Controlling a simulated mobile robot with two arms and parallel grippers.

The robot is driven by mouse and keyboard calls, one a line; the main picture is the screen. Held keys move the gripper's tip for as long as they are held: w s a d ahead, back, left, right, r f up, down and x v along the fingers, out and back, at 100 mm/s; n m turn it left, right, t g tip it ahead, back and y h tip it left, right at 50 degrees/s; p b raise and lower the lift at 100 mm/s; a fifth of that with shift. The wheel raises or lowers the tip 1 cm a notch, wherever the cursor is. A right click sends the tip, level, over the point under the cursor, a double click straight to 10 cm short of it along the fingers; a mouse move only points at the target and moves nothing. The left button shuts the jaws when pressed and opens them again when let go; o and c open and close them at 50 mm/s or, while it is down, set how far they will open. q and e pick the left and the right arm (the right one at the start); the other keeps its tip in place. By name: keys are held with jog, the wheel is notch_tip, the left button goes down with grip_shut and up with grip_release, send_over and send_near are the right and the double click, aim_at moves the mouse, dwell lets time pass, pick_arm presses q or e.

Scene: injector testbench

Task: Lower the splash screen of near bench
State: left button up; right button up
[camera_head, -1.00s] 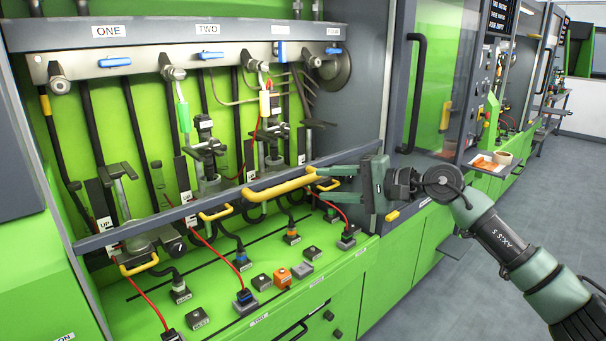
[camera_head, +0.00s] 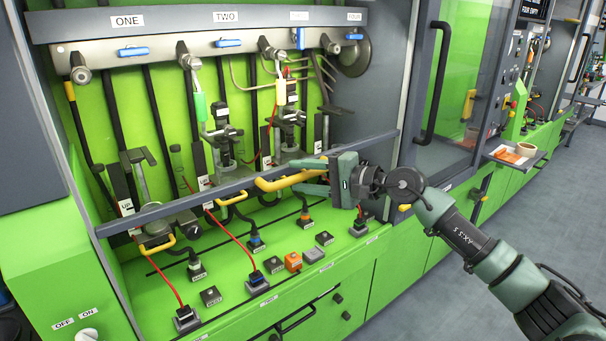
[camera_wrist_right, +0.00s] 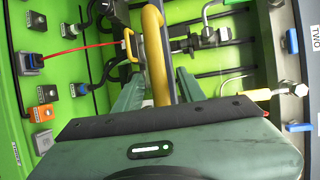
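The splash screen of the near bench shows as a long grey lower bar (camera_head: 365,146) running across the bench opening, with a yellow handle (camera_head: 278,184) on its front. The bar stands above the bench's work surface. My right gripper (camera_head: 311,176) is at the right part of this handle. Its two green fingers are apart. In the right wrist view the yellow handle (camera_wrist_right: 157,60) runs between the fingers (camera_wrist_right: 160,92), with a small gap visible beside it. Whether a finger touches it I cannot tell. My left gripper is not in view.
Below the bar, the green bench top holds several dark sockets and an orange button (camera_head: 293,261). Red cables and injector clamps are behind the bar. A grey-framed door with a dark handle (camera_head: 432,85) is to the right. A small shelf (camera_head: 512,158) sticks out farther right.

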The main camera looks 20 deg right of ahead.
jog(key=shift+d, duration=0.1)
grip_shut()
dwell(1.2)
